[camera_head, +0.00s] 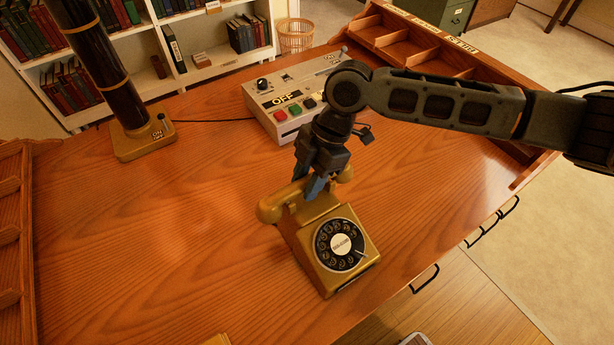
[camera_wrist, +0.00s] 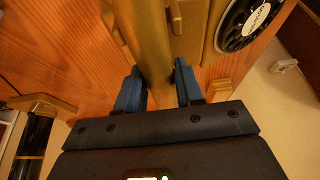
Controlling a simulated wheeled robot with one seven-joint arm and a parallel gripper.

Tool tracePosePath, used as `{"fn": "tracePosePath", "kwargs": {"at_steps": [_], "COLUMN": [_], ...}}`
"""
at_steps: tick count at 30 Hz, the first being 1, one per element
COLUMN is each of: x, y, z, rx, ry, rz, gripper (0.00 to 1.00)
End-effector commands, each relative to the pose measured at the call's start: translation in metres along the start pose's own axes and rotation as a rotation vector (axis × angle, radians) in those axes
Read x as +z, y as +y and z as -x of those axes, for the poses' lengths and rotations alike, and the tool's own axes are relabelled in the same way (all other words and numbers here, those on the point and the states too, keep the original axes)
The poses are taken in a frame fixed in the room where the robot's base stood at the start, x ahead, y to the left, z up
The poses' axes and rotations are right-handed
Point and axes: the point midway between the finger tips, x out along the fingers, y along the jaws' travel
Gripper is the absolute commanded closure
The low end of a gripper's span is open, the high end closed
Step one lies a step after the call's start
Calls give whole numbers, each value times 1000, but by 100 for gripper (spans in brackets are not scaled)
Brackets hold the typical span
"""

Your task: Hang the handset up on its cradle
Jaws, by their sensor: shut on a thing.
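The gold handset (camera_head: 271,208) lies across the top of the gold rotary telephone (camera_head: 306,249), over its cradle. I cannot tell whether it rests fully in the cradle or is held just above it. My gripper (camera_head: 315,190) points down at the handset and is shut on its middle. In the wrist view the handset (camera_wrist: 152,50) runs between the two blue fingers of my gripper (camera_wrist: 160,85). The black dial (camera_wrist: 245,20) of the phone shows at the upper right there. My gripper hides part of the cradle in the head view.
A grey control box (camera_head: 290,95) with coloured buttons and an OFF label stands behind the phone. A dark cylindrical lamp (camera_head: 135,130) on a gold base stands at the left. Wooden compartments (camera_head: 410,45) line the desk's back right edge. The desk's left middle is clear.

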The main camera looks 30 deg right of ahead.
Motion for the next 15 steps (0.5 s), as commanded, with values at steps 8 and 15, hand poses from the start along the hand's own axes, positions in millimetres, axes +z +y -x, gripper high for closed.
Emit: {"fn": "tracePosePath", "kwargs": {"at_steps": [8, 15], "x": [3, 4], "y": [0, 0], "z": [-7, -10], "rx": [1, 1], "ry": [1, 0], "rz": [0, 1], "gripper": [100, 100]}}
